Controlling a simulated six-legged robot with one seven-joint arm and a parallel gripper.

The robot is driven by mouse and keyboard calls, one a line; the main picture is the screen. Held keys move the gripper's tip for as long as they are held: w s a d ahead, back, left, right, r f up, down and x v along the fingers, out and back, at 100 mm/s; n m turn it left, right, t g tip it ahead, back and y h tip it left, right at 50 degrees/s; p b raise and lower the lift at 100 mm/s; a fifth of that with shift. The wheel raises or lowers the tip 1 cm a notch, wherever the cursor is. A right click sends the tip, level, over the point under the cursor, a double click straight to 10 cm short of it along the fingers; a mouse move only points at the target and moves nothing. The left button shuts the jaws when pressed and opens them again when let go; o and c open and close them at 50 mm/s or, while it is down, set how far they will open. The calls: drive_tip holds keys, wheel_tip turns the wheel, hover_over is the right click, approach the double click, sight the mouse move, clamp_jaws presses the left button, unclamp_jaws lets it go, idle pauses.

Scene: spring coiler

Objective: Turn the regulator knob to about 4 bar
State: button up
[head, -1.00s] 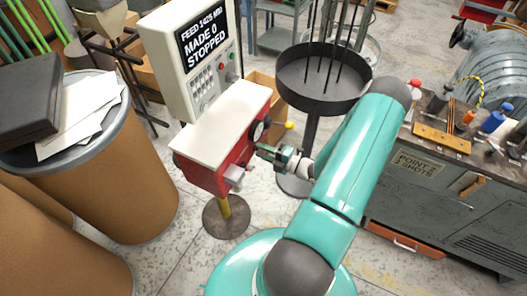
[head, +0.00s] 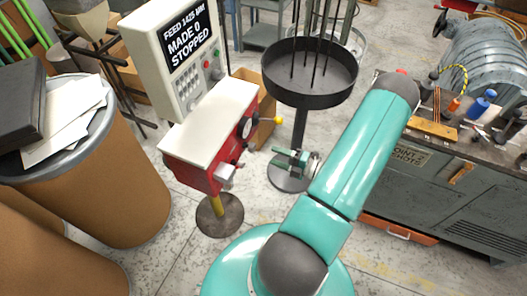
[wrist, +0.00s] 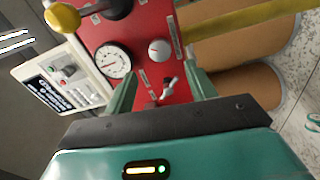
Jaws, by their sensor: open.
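The red regulator box (head: 200,165) with a white top stands on a yellow post left of my gripper in the head view. Its red face (wrist: 140,35) shows in the wrist view, with a white gauge (wrist: 113,62) and a small pale round part (wrist: 159,50), which looks like a knob. A small silver lever-like part (wrist: 170,92) shows between my fingers in that view. My gripper (head: 278,161) is open and empty, apart from the box; it also shows in the wrist view (wrist: 164,77). The gauge reading is too small to tell.
A yellow ball handle (wrist: 62,18) projects by a black hub (wrist: 118,8). The control panel (head: 180,60) reads "STOPPED". A dark round tray (head: 310,90) on a post stands behind my gripper. A workbench (head: 440,190) is at right; brown drums (head: 105,185) are at left.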

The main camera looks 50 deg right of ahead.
drive_tip(key=v, duration=0.4)
drive_tip(key=shift+s, duration=0.15)
idle(0.5)
